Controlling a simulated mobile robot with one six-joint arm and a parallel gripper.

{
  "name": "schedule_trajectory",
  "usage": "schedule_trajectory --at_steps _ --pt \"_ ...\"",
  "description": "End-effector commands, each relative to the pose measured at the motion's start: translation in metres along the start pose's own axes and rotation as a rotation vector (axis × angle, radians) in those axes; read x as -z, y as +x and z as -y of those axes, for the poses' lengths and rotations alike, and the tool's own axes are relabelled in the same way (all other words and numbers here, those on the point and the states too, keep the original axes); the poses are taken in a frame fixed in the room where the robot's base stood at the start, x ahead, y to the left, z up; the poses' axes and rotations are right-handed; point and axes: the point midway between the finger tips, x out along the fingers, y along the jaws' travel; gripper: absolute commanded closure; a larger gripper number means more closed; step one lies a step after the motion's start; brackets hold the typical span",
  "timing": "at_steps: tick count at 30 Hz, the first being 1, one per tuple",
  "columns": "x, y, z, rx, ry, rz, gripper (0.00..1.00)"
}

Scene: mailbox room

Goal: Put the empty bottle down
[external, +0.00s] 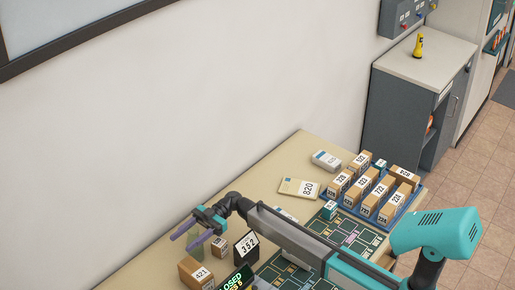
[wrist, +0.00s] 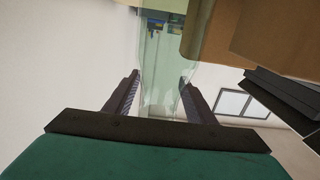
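The empty bottle (wrist: 160,65) is clear, faintly green glass in the wrist view. It stands between the two fingers of my gripper (wrist: 160,85), and both fingertips appear to press against its sides. The bottle runs up past the top edge of that view, so its far end is cut off. In the external view, my gripper (external: 190,236) is at the lower left, above or close to the counter's wall side, its fingers pointing left.
A cardboard box marked 421 (external: 196,273), a small box (external: 219,247) and a dark 352 sign (external: 247,248) stand close to my gripper. A blue tray (external: 398,214) with several boxes is at the far end of the counter (external: 268,180). The wall runs along the left.

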Motion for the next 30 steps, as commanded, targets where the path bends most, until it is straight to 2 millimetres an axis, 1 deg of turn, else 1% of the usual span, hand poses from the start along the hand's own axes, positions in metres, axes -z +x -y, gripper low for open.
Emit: schedule_trajectory --at_steps 16,23,30 --pt "0.003 -0.002 0.000 -0.001 0.000 0.000 0.47" --pt "0.001 -0.031 -0.001 -0.002 0.000 0.000 0.47" --pt "0.000 -0.071 -0.001 -0.002 0.000 0.000 0.47"
